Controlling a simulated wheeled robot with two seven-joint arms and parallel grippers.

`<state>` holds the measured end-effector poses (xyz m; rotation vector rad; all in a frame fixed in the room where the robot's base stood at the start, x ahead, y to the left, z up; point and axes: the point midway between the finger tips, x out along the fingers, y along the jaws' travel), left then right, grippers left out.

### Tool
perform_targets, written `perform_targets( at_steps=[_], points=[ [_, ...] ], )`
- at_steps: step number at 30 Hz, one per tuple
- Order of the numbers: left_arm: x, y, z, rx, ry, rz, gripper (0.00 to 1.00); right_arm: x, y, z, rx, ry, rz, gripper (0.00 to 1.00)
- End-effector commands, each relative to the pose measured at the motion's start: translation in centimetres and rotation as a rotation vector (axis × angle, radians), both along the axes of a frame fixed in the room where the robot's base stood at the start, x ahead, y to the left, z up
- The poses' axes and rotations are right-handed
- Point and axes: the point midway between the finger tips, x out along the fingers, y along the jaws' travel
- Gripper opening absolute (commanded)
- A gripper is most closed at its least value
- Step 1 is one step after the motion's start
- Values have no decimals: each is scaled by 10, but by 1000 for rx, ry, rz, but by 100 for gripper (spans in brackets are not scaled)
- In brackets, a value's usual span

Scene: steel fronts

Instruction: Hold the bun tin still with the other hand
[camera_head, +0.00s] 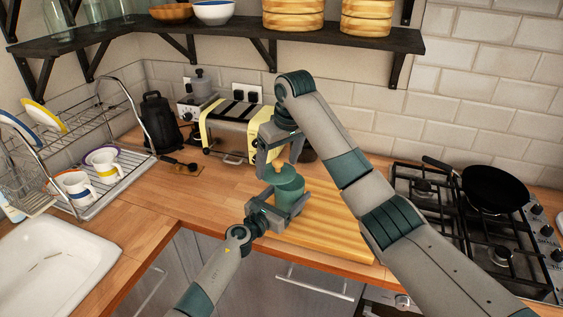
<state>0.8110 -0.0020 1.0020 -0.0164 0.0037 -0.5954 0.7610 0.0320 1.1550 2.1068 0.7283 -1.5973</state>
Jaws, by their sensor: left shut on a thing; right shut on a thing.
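The bun tin (290,198) is a teal-green canister with a lid (286,178) and a small light wooden knob (279,168) on top. It stands upright on the wooden board near the counter's front edge. My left gripper (273,212) reaches in from the front and is shut on the tin's body, low on its side. My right gripper (277,160) comes down from above and is shut on the knob of the lid. The fingertips partly hide the knob, and the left gripper hides part of the tin's lower front. The lid appears seated on the tin.
The wooden board (335,220) lies under the tin. The gas hob with a black pan (495,187) is at right. A dish rack (110,185) and sink (52,262) are at left. A dark shelf (225,34) hangs above.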

Motion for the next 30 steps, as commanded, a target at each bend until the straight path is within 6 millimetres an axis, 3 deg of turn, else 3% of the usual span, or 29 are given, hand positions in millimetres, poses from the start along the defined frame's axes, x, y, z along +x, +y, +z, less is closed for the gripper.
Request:
perform_targets(
  at_steps=[1,12,21,22,24,30],
  points=[
    [-3,0,-10,4,13,-1,41,-3,2,1,0,0,1,48],
    [-3,0,-10,4,13,-1,41,-19,13,10,0,0,2,48],
    [-3,0,-10,4,13,-1,41,-20,13,11,0,1,1,48],
    [-3,0,-10,4,13,-1,78,-20,13,11,0,1,1,48],
    [-3,0,-9,4,12,-1,95,-20,13,11,0,1,1,48],
    [-1,0,-4,2,6,0,95,-20,13,11,-1,1,1,48]
  ],
)
